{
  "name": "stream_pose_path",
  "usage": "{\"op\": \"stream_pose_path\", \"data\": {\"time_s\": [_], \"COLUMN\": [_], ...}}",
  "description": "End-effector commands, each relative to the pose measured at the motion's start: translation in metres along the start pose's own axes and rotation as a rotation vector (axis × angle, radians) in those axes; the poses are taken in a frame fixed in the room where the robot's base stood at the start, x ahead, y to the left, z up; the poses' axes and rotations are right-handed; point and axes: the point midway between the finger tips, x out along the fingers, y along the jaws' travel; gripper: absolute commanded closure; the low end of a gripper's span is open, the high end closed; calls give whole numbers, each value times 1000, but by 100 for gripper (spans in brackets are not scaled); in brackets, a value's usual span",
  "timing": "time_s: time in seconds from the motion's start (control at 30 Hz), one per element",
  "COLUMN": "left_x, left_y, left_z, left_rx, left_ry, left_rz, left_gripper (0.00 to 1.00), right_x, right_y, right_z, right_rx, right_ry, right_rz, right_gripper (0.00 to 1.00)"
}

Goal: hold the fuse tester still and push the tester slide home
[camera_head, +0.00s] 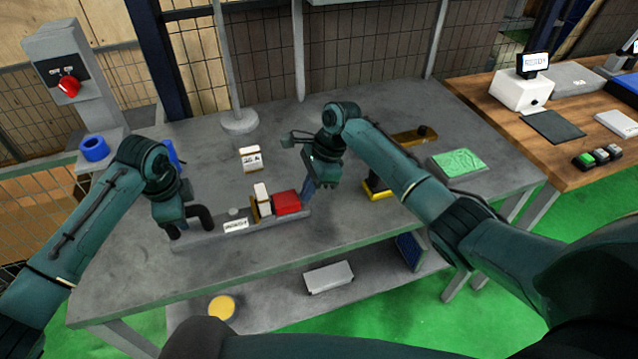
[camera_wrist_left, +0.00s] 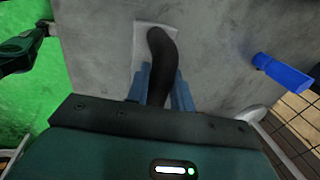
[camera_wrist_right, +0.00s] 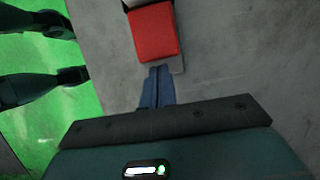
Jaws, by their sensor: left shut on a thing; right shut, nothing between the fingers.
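The fuse tester is a long grey base (camera_head: 208,239) on the grey bench, with a label on its front. A black curved handle (camera_wrist_left: 162,55) stands at its left end. My left gripper (camera_wrist_left: 157,88) is shut on this handle; in the head view its arm partly hides that end. The red tester slide (camera_head: 288,203) sits on the right part of the base, beside a white block (camera_head: 262,194) in a brownish holder. My right gripper (camera_wrist_right: 156,78) is shut and empty, its tips close to the outer end of the red slide (camera_wrist_right: 156,32). I cannot tell whether they touch.
A small white labelled block (camera_head: 251,158) stands behind the tester. A yellow-and-black device (camera_head: 377,187) and a green board (camera_head: 458,162) lie to the right.

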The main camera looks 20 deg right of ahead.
Motion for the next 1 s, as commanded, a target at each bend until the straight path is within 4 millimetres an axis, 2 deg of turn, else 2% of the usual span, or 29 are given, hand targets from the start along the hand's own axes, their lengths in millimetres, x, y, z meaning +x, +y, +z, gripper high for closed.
{"op": "stream_pose_path", "data": {"time_s": [0.33,0.57,0.87,1.0], "left_x": [-1,-1,-1,-1], "left_y": [0,0,0,0], "left_z": [0,0,-1,-2], "left_rx": [-1,0,0,1], "left_ry": [1,1,2,3], "left_rz": [-1,-2,-2,-2], "left_gripper": [100,100,100,100], "right_x": [0,8,8,4], "right_y": [0,0,0,0], "right_z": [2,21,21,11], "right_rx": [-1,-1,-1,0], "right_ry": [0,-1,-3,-2], "right_rz": [-1,0,1,0], "right_gripper": [100,100,100,100]}}
